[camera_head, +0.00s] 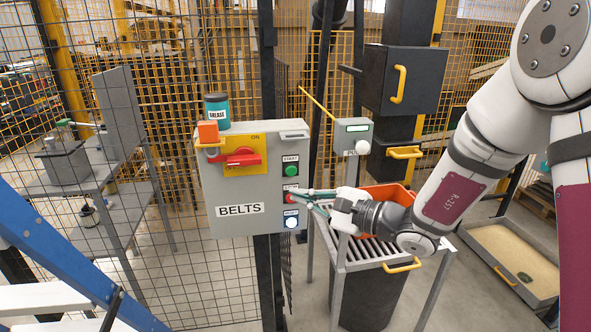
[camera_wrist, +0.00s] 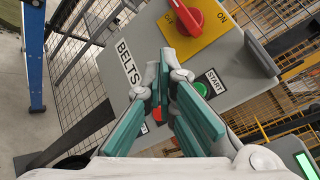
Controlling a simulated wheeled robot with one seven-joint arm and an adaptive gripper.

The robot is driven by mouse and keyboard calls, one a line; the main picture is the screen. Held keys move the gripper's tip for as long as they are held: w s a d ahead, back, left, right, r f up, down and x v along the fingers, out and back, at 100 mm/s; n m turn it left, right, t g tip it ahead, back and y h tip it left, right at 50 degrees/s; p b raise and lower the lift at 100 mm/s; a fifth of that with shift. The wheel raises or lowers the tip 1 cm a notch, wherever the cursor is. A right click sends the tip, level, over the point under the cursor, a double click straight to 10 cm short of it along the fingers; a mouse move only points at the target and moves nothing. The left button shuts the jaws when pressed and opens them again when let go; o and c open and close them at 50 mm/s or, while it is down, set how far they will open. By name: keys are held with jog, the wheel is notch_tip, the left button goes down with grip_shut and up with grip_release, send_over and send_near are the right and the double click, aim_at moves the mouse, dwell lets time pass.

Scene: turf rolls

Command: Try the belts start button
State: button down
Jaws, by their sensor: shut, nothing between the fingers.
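The grey BELTS control box (camera_head: 215,190) hangs on a dark post. Its green button (camera_head: 292,170), under the START label, also shows in the wrist view (camera_wrist: 201,89), right of the fingers. Below it are a red button (camera_head: 290,198) and a pale lit button (camera_head: 291,222). A red rotary handle (camera_head: 240,157) lies roughly horizontal on a yellow plate marked ON. My gripper (camera_head: 300,197) is shut and empty, its fingertips in front of the red button, below the green one. Whether they touch the box cannot be told. The fingers (camera_wrist: 166,92) partly hide the red button in the wrist view.
An orange block (camera_head: 208,132) and a grease can (camera_head: 217,111) sit at the box's top left. A small grey panel (camera_head: 354,137) stands right of it. A slatted stand (camera_head: 352,255) with an orange bin (camera_head: 388,195) is below my arm. Mesh fencing is behind.

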aim_at(295, 175)
dwell(0.3)
jog(key=shift+w+a+b, duration=0.4)
jog(key=shift+w+b, duration=0.1)
jog(key=shift+w, duration=0.9)
jog(key=shift+w+a+b, duration=0.45)
jog(key=shift+w+b, duration=0.05)
jog(key=shift+w, duration=0.9)
jog(key=shift+w+a+b, duration=0.4)
jog(key=shift+w+b, duration=0.1)
jog(key=shift+w, duration=0.9)
jog(key=shift+w, duration=0.1)
jog(key=shift+w+a+b, duration=0.1)
jog(key=shift+w+b, duration=0.2)
jog(key=shift+w+a+b, duration=0.1)
jog(key=shift+w+b, duration=0.2)
jog(key=shift+w, duration=0.1)
jog(key=shift+s, duration=0.15)
jog(key=shift+s+d, duration=0.25)
jog(key=shift+s, duration=0.4)
